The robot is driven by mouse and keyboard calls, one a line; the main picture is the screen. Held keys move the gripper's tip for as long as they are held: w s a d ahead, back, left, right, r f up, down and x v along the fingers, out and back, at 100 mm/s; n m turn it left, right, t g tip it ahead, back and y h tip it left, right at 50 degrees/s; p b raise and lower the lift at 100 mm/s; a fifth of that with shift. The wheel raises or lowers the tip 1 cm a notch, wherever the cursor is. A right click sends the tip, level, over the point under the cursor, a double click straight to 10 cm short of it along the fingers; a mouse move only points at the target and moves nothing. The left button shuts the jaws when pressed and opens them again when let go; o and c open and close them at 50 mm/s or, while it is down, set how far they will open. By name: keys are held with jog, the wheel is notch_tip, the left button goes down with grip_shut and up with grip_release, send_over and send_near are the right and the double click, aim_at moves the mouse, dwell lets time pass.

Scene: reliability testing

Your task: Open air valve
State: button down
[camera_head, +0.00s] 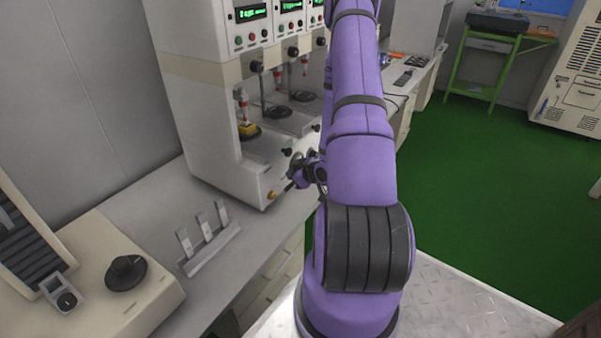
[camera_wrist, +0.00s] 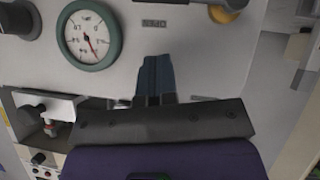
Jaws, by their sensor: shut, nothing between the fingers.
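My gripper (camera_wrist: 157,62) is shut and empty, its fingertips pointing at the pale front panel of the testing machine. In the wrist view a round gauge (camera_wrist: 89,36) with a green rim and red needle sits left of the fingertips. A yellow-orange knob (camera_wrist: 226,11) is up and right of them, cut by the top edge. The fingers appear apart from both. In the head view the orange knob (camera_head: 272,194) is at the machine's low front corner, near my gripper. No part is clearly labelled as the air valve, so I cannot tell which it is.
A black knob (camera_wrist: 16,20) is at the wrist view's upper left. The machine (camera_head: 213,125) has several stations with green displays. A metal rack (camera_head: 211,247) with upright plates and a beige device (camera_head: 100,285) stand on the bench. Green floor (camera_head: 480,180) is open at right.

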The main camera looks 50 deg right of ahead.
aim_at(284, 183)
jog(key=shift+w+d+f, duration=0.15)
jog(key=shift+d+f, duration=0.05)
jog(key=shift+f, duration=0.55)
jog(key=shift+w+d+f, duration=0.15)
jog(key=shift+f, duration=0.55)
jog(key=shift+d+f+m+y, duration=0.4)
jog(key=shift+f, duration=0.15)
jog(key=shift+d+f, duration=0.1)
jog(key=shift+f, duration=0.3)
jog(key=shift+r, duration=0.15)
